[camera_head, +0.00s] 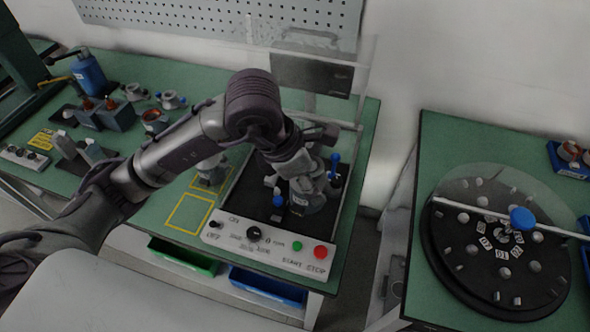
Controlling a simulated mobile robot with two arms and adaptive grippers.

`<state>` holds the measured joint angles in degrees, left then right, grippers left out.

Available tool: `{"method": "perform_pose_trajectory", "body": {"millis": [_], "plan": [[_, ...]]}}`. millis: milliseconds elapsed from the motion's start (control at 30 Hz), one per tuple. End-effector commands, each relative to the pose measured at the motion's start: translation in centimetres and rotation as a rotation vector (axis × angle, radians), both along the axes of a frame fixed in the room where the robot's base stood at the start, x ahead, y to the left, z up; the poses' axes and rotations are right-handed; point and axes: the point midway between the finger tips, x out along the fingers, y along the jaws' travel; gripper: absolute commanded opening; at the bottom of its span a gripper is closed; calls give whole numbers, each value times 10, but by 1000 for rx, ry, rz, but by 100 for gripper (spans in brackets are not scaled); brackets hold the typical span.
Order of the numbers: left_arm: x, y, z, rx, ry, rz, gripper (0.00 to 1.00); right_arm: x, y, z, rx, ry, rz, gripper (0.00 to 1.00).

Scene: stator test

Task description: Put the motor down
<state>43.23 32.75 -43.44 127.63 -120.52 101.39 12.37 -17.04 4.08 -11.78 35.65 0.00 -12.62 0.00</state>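My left arm reaches in from the left across the green table. Its gripper (304,192) points down over the dark bed of the test station (262,246). A grey shape at the fingertips may be the motor, but it blends with the fingers and I cannot tell it apart. I also cannot tell whether the fingers are shut on it or whether it touches the bed. Another grey part (212,165) stands in a yellow-outlined square, partly hidden behind my arm. My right gripper is not in view.
The station's front panel has a green button (298,246) and a red button (320,252). A blue-knobbed lever (335,160) stands close right of the gripper. An empty yellow square (188,214) lies left of the station. A round turntable (462,262) is on the right table.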

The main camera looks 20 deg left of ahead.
Motion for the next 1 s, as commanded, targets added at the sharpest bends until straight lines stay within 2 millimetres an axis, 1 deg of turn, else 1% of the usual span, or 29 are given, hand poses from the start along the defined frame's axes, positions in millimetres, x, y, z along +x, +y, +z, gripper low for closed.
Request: {"method": "perform_pose_trajectory", "body": {"millis": [33, 100, 233, 367, 600, 700, 833, 1000], "plan": [[1, -3, 5, -3, -4, 50, 2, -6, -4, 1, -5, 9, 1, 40], [3, -3, 7, -1, -2, 108, 2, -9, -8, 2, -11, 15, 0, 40], [10, 2, 4, 1, 3, 161, 2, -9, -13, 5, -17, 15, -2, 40], [28, 16, -9, 3, 6, 170, 2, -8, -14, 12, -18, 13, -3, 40], [68, 46, -38, 2, 5, 166, 2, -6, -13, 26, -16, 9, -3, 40], [81, 56, -49, 1, 3, 163, 2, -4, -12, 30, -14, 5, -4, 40], [93, 64, -58, 0, 1, 160, 2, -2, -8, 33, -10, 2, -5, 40], [97, 67, -66, 0, 2, 159, 2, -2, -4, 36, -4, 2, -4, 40]]}}
